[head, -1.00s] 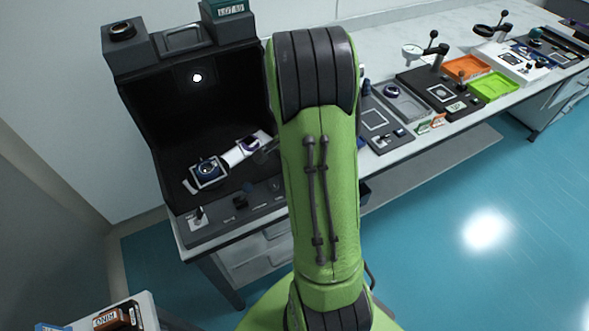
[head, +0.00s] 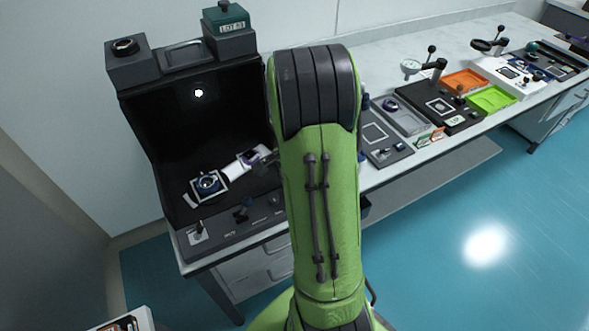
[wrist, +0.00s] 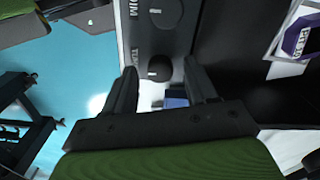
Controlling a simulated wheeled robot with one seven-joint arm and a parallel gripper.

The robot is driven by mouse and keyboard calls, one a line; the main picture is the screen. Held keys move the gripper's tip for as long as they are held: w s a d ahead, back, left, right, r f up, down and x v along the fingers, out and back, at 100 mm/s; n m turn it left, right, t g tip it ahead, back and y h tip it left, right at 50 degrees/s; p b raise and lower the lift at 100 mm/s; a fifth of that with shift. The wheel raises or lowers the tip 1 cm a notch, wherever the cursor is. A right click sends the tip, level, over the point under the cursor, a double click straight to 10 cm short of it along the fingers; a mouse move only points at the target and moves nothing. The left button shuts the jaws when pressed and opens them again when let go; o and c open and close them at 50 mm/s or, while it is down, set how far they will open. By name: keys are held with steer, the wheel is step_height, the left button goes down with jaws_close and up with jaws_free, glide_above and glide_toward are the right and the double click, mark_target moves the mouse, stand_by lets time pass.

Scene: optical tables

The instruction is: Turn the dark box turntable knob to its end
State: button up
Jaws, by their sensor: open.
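The dark box (head: 150,130) stands at the left end of the bench, open at the front, with a control panel along its lower front edge. In the wrist view a round dark knob (wrist: 158,68) with a white mark sits on the panel beside lettering that begins "TU". My gripper (wrist: 159,72) is open, with one finger on each side of this knob in the picture. I cannot tell whether the fingers touch it. A second knob (wrist: 164,12) sits by the "DIM" label. In the head view my green arm hides the gripper and that part of the panel.
A small joystick (head: 198,230) stands on the panel's left. Trays and instruments fill the bench to the right. The blue floor (head: 460,210) is clear.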

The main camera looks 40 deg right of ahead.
step_height(320, 180, up, 15)
steer(key=p, duration=0.4)
steer(key=s+a+r+n+t+p, duration=0.2)
steer(key=s+a+r+n+t, duration=0.1)
steer(key=a+r+n, duration=0.65)
steer(key=s+a+n+t, duration=0.2)
steer(key=s+a+n, duration=0.6)
steer(key=a, duration=0.2)
steer(key=shift+s+a+n+t+p, duration=0.15)
steer(key=shift+s+n+t+p, duration=0.15)
steer(key=shift+n+p, duration=0.1)
